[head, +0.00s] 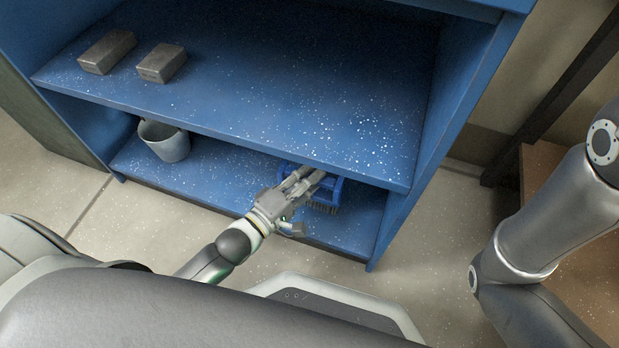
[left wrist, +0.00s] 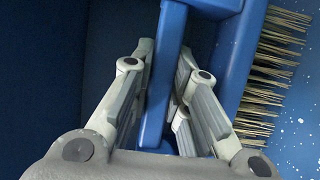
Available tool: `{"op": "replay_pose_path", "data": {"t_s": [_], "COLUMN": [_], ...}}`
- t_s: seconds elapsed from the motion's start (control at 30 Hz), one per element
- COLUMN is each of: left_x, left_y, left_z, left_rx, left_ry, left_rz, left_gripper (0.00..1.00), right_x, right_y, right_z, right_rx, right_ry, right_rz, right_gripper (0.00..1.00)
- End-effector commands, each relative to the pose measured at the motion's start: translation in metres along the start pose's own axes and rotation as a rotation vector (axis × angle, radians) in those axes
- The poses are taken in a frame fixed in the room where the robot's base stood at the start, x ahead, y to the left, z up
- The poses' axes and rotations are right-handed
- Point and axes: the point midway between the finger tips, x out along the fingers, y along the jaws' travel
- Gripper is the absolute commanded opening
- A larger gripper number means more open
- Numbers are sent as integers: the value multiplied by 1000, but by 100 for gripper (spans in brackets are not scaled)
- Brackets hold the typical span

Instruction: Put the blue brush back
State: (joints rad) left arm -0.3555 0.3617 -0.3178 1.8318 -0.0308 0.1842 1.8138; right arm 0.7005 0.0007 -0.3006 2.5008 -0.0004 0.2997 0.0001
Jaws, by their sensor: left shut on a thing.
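The blue brush (head: 336,186) has dark bristles in the head view and is partly hidden under the edge of the middle shelf. My left gripper (head: 312,177) reaches into the lower compartment of the blue shelf unit (head: 270,110) and is shut on the brush. In the left wrist view, the left gripper's fingers (left wrist: 165,85) close on both sides of the brush's blue handle bar (left wrist: 168,60). The brush's pale-looking bristles (left wrist: 268,75) point to the right there. I cannot tell whether the brush touches the bottom shelf. My right gripper is not in view.
A grey bucket (head: 166,142) stands on the bottom shelf (head: 215,180) at the left. Two grey blocks (head: 107,52) lie on the middle shelf at the upper left. The middle shelf's front edge hangs close over my left gripper. The bottom shelf is clear between bucket and gripper.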

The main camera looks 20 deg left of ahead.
Motion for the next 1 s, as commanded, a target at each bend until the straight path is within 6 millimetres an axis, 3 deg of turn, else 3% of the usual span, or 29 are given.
{"op": "replay_pose_path", "data": {"t_s": [0.17, 0.2, 0.33, 0.73, 1.0], "left_x": [0, 0, 0, -2, -40], "left_y": [-2, -2, -2, 2, 4], "left_z": [0, 0, 0, 0, 0], "left_rx": [-1, -1, -1, 0, -2], "left_ry": [0, 0, 0, 0, 0], "left_rz": [2, 1, 0, -1, -5], "left_gripper": [0, 20, 37, 38, 38], "right_x": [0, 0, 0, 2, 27], "right_y": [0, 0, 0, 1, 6], "right_z": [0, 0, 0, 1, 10], "right_rx": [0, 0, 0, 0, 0], "right_ry": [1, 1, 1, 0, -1], "right_rz": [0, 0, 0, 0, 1], "right_gripper": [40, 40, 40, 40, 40]}}
